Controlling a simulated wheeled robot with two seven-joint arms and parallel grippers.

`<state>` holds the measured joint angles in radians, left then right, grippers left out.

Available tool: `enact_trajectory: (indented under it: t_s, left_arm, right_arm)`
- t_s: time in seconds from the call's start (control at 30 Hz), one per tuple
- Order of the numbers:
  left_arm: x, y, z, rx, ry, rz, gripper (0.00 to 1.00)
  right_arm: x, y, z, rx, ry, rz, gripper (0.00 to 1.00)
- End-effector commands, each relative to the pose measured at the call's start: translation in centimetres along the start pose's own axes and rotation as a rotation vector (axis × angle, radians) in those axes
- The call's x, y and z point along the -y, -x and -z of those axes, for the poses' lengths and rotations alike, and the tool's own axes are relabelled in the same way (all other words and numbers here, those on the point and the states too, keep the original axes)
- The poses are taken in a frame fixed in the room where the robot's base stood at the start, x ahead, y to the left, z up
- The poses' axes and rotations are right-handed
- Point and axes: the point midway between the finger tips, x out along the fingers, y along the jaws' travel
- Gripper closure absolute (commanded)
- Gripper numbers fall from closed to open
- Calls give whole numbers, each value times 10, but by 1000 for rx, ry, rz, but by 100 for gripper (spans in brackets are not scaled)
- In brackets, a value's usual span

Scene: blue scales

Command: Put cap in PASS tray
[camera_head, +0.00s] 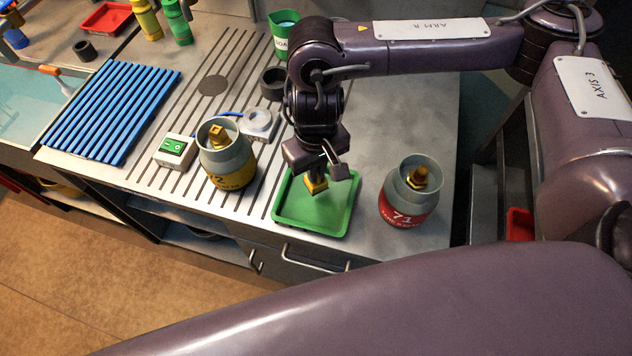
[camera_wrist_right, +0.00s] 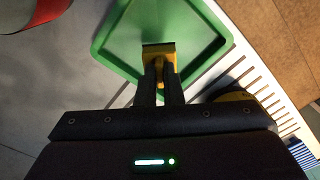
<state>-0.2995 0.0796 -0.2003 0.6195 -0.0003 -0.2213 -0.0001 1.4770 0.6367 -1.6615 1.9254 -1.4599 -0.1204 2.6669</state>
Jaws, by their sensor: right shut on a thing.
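A small yellow cap (camera_head: 316,185) is held between the fingers of my right gripper (camera_head: 318,173). It also shows in the right wrist view (camera_wrist_right: 157,52), between the two dark fingertips (camera_wrist_right: 159,78). The cap is over the green tray (camera_head: 338,221), within its rim as seen from the head. I cannot tell whether the cap touches the tray floor. The tray fills the upper middle of the right wrist view (camera_wrist_right: 195,20) and looks otherwise empty. I cannot read a PASS label on it. My left gripper is not in view.
A yellow-banded canister (camera_head: 234,172) stands left of the tray. A red-banded canister (camera_head: 402,207) stands close to its right.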

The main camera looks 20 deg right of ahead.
Motion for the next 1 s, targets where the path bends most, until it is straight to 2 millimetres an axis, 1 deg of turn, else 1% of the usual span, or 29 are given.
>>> enact_trajectory:
  t_s: [0.03, 0.13, 0.23, 0.43, 0.5, 0.77, 0.87, 0.9, 1.0]
  left_arm:
    - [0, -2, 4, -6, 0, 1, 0]
    - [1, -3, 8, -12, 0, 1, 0]
    - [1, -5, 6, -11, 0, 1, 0]
    - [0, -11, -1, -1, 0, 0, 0]
    - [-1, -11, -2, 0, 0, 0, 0]
    - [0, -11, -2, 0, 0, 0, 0]
    - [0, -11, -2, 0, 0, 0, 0]
    - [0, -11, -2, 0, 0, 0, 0]
    - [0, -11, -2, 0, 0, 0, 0]
  right_arm:
    - [0, -10, -1, 3, 0, 1, 100]
    - [0, -18, 0, 0, 0, 1, 100]
    - [0, -26, 0, 2, 0, 1, 100]
    - [0, -54, 0, 2, 0, 1, 100]
    - [0, -58, 0, 0, 0, 1, 100]
    - [0, -58, 0, -1, 1, 0, 100]
    - [0, -60, 0, 0, 1, 0, 100]
    - [0, -61, 0, 0, 1, 0, 92]
    - [0, -60, 0, -1, 1, 0, 79]
